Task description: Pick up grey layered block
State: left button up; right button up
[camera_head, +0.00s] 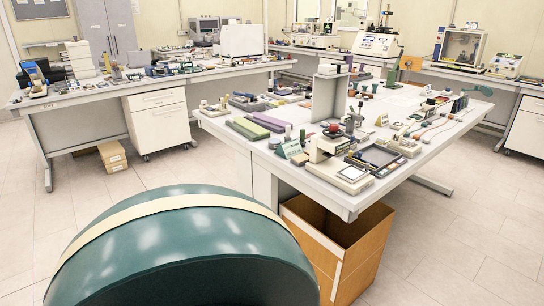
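I cannot pick out for certain which thing is the grey layered block. A tall grey block (325,100) stands upright on the centre table (222,130), with a pale piece at its top. A pale beige stepped stack (79,60) stands on the left bench. Long flat bars in green and purple (262,122) lie near the left edge of the centre table. Neither of my grippers is in view.
A large dark-teal rounded form with a cream band (180,245) fills the lower left foreground. An open wooden box (335,255) stands under the centre table's near corner. Small instruments crowd the tabletop. Tiled floor (470,240) is clear at right.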

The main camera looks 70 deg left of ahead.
aim_at(300, 160)
jog(key=u, duration=0.4)
jog(key=j+u, duration=0.1)
jog(key=u, duration=0.25)
jog(key=j+u, duration=0.1)
jog(key=u, duration=0.7)
jog(key=i+j, duration=0.1)
jog(key=j, duration=0.35)
jog(key=i+j, duration=0.1)
jog(key=j, duration=0.4)
